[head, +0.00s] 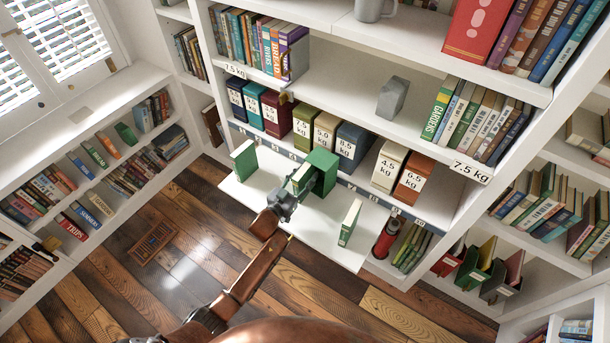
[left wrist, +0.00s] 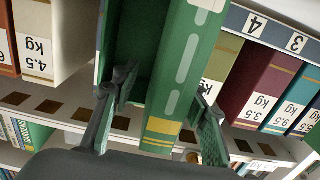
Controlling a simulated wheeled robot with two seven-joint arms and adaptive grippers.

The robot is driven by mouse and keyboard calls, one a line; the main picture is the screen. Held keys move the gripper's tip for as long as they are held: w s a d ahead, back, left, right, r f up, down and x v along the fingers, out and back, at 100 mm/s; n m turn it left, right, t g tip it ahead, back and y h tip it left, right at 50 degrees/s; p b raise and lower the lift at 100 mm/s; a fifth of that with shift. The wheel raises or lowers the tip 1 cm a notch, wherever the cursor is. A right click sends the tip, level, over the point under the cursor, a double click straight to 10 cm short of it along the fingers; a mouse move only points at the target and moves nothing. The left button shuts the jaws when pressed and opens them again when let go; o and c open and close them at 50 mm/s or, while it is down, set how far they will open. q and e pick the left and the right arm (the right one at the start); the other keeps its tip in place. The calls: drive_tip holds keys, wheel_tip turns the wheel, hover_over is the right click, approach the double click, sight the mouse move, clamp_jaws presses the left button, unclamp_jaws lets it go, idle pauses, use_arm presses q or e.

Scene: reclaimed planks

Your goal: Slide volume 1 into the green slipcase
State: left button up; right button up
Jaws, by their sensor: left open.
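A green book with gold bands and pale marks on its spine (left wrist: 178,85) stands between the fingers of my left gripper (left wrist: 158,118), which is open around it. In the head view the same book (head: 301,176) stands upright at my left gripper (head: 291,193), against the green slipcase (head: 325,168). The slipcase's dark inside (left wrist: 130,50) shows beside the book in the left wrist view. How far the book is inside it, I cannot tell. Two more green books stand apart on the white board, one at left (head: 243,160) and one at right (head: 350,222). No volume number is readable. My right gripper is out of view.
The white board (head: 265,205) juts from the bookcase and has bare room on both sides of the slipcase. Behind it stands a row of weight-marked boxes (head: 352,142). A red cylinder (head: 386,239) is on the lower shelf at right. A grey block (head: 392,98) sits on the shelf above.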

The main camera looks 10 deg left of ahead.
use_arm(q)
drive_tip(key=v, duration=1.2)
drive_tip(key=shift+c, duration=0.4)
